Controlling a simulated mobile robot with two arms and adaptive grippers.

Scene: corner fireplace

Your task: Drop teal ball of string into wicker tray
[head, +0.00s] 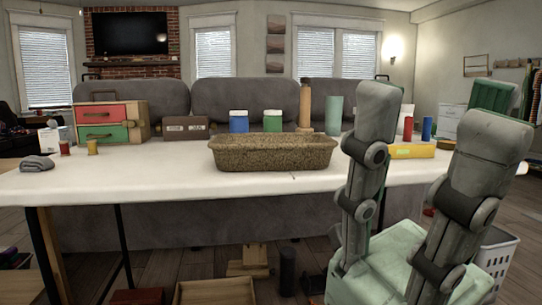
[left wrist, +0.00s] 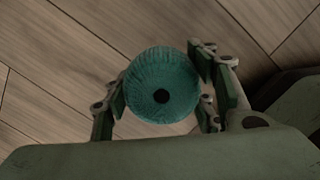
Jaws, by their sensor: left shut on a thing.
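The wicker tray (head: 270,155) is a long, brown woven container near the front middle of the white table in the head view. The teal ball of string (left wrist: 150,75) is ribbed and round with a dark hole facing the left wrist camera. My left gripper (left wrist: 162,92) is shut on the ball, with fingers on either side, and wood floor shows behind it. Neither the left gripper nor the ball is in the head view. My right gripper (head: 436,125) stands large at the right of the head view, fingers up and wide apart, nothing between them.
Behind the tray stand a blue canister (head: 238,122), a green canister (head: 272,120) and a wooden bottle (head: 305,105). A small drawer chest (head: 112,122) and a grey cloth (head: 37,163) are at left.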

